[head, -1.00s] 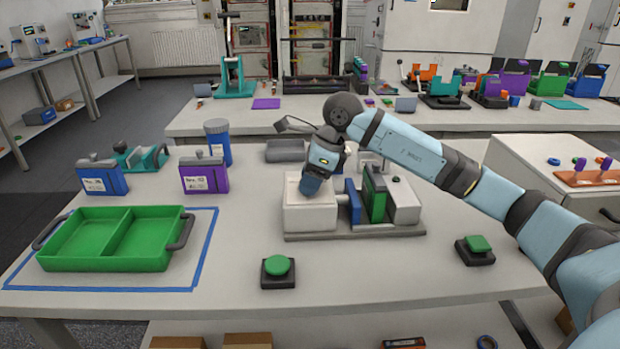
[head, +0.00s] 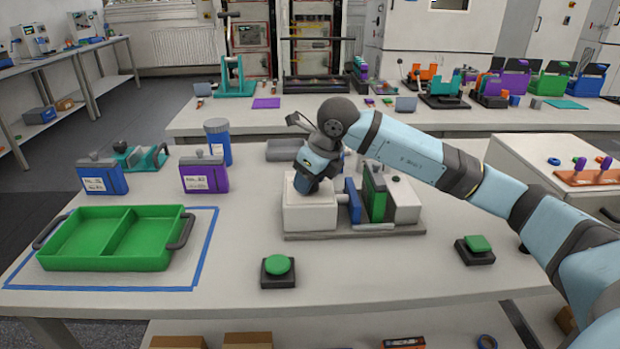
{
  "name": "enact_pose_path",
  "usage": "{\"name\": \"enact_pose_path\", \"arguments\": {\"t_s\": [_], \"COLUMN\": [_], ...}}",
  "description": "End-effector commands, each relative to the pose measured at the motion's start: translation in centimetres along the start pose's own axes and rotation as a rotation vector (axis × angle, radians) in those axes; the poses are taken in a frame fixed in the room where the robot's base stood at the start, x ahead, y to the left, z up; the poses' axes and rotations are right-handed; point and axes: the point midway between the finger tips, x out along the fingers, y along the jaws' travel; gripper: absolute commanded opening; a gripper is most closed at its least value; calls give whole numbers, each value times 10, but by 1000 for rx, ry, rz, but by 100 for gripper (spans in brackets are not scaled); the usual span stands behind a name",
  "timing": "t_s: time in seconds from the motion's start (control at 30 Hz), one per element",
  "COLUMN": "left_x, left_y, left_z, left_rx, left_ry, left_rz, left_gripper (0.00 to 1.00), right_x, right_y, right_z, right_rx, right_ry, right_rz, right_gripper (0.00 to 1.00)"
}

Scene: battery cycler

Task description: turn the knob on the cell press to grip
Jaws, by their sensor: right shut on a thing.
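The cell press (head: 309,219) stands on the middle of the table. It has a white block at its left, a blue jaw plate (head: 353,199), a green cell (head: 374,194) and a white and grey block (head: 403,200) at its right, on a grey base. My right gripper (head: 306,186) points down onto the top of the left white block. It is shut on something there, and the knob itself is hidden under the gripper. My left gripper is not in view.
A green two-part tray (head: 118,262) lies inside blue tape at the left. Blue (head: 102,177) and purple (head: 204,174) labelled cells stand behind it. Two green push buttons (head: 278,265) (head: 478,244) sit near the front edge.

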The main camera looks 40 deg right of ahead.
Motion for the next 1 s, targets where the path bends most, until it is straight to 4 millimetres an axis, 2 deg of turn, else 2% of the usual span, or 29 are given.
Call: {"name": "enact_pose_path", "arguments": {"t_s": [0.4,0.43,0.5,0.53,0.83,1.0], "left_x": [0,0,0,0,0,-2], "left_y": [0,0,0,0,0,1], "left_z": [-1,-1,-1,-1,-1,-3], "left_rx": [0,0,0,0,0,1], "left_ry": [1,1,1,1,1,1], "left_rz": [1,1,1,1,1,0], "left_gripper": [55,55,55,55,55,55], "right_x": [-1,-1,-1,-1,-2,-21], "right_y": [0,0,0,0,0,-1], "right_z": [1,1,1,1,0,1], "right_rx": [8,8,8,8,7,7], "right_ry": [-2,-2,-2,-2,-1,-3], "right_rz": [-4,-4,-4,-3,-3,-5], "right_gripper": [21,49,65,70,70,70]}}
